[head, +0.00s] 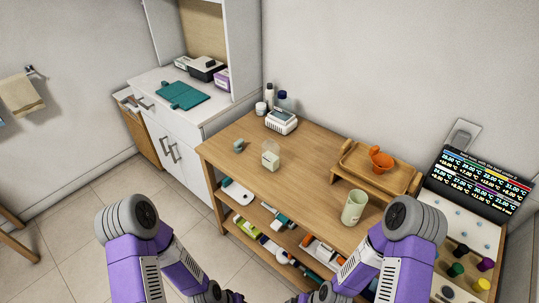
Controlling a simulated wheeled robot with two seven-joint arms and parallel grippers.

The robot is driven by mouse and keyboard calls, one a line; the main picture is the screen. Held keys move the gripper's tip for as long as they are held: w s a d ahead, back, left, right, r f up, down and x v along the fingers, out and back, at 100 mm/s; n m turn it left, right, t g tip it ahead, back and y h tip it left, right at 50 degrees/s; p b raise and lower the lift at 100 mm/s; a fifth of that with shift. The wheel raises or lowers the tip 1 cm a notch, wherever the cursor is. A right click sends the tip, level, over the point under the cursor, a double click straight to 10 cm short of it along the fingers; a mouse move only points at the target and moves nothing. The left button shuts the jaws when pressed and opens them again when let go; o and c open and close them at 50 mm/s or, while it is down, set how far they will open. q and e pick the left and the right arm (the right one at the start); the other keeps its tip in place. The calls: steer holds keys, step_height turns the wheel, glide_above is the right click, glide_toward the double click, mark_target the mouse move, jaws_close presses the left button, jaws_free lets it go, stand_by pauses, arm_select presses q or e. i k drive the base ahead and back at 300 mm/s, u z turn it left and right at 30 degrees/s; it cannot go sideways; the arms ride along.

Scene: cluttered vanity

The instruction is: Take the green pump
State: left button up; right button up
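A small pale green item with a lighter top (270,157), probably the green pump, stands near the middle of the wooden table (310,165). A smaller grey-green object (239,145) lies to its left, too small to make out. A pale green cup-like container (354,207) stands near the table's front edge at the right. Both my purple arms show at the bottom of the head view. Their grippers are out of view, and neither arm reaches over the tabletop.
A white device (281,121) and bottles (283,101) stand at the table's back. A wooden tray (377,170) with an orange mortar-like bowl (381,161) is at the right. A black display (481,182) stands beyond it. Shelves below hold several items. The table's middle is mostly clear.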

mark_target(237, 147)
steer(key=u, duration=0.5)
steer(key=k, duration=1.2)
steer(key=u, duration=1.15)
steer(key=i, duration=2.9)
steer(key=z, duration=1.55)
steer(key=i, duration=0.95)
steer(key=z, duration=0.9)
